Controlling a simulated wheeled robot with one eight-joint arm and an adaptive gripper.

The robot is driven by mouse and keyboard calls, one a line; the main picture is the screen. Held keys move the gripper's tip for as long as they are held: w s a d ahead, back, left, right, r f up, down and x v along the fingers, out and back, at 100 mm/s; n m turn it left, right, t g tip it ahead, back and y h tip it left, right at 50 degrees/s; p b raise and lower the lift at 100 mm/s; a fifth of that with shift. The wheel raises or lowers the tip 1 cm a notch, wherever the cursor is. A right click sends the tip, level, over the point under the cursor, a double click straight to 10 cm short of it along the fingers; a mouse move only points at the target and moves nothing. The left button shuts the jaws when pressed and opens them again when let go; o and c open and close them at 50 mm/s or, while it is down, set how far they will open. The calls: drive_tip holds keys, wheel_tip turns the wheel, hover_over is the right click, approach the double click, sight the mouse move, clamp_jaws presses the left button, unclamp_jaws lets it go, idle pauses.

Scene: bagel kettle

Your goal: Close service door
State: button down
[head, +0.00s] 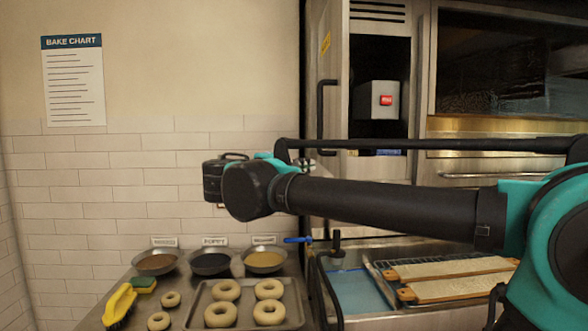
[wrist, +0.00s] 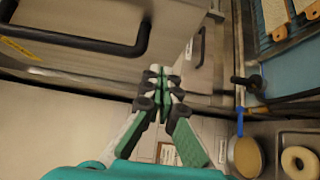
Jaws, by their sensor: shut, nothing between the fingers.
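The service door (head: 335,60) stands open at the left side of the steel oven cabinet, seen at a steep angle, with a black bar handle (head: 321,110). Behind it the compartment (head: 375,60) is open, showing a grey box with a red switch (head: 386,100). In the wrist view a steel panel (wrist: 60,65) with a black handle (wrist: 100,42) fills the upper left. My gripper (wrist: 157,75) is shut and empty, its fingertips close to the steel surfaces; I cannot tell whether they touch. In the head view my arm mostly hides the gripper and the door's lower part.
Bagel boards (head: 455,268) lie at the right.

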drive_tip(key=d, duration=0.5)
drive_tip(key=shift+w, duration=0.35)
